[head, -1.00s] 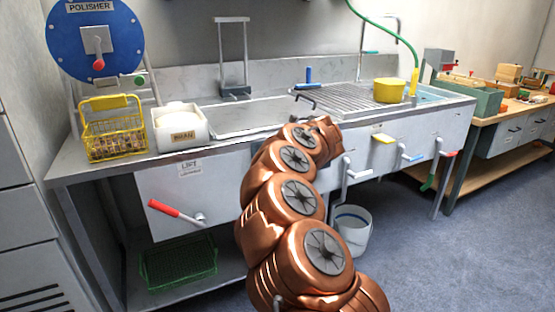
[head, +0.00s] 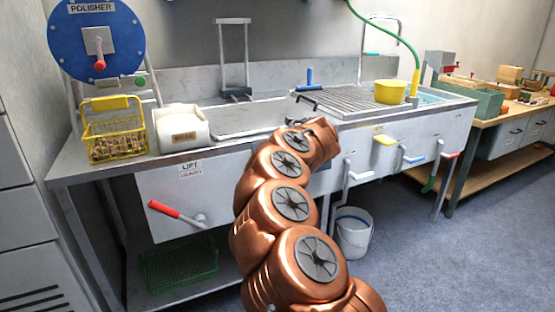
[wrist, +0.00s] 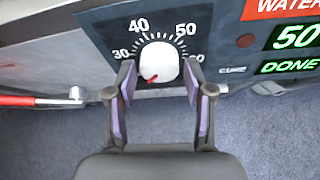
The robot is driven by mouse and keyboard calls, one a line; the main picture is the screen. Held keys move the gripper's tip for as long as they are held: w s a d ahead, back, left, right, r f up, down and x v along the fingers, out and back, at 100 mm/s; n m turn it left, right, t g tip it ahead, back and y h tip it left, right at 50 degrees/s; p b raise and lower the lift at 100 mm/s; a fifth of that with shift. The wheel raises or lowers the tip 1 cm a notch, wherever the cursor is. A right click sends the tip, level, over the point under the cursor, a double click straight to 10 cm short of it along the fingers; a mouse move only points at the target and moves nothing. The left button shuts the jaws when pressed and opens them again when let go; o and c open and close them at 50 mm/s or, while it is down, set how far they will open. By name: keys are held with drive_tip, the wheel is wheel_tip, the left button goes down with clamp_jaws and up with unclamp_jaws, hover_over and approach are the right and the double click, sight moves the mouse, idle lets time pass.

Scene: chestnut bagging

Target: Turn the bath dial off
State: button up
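The bath dial (wrist: 159,62) is a round white knob on a dark panel with a white scale marked 30, 40, 50. Its red pointer mark is at the knob's lower left, below the 30. My gripper (wrist: 159,74) is open, with its two purple-padded fingers on the left and right of the knob's lower part. I cannot tell whether the pads touch it. In the head view my arm hides the dial and the gripper.
Green readouts of 50 (wrist: 296,35) and DONE (wrist: 290,66) are right of the dial. A red-handled lever (head: 178,213) is on the counter front at left. A yellow basket (head: 114,138), white bin (head: 180,128) and yellow pot (head: 391,92) stand on the counter.

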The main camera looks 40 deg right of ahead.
drive_tip(key=shift+o, duration=0.9)
drive_tip(key=shift+r, duration=0.1)
drive_tip(key=v, duration=1.2)
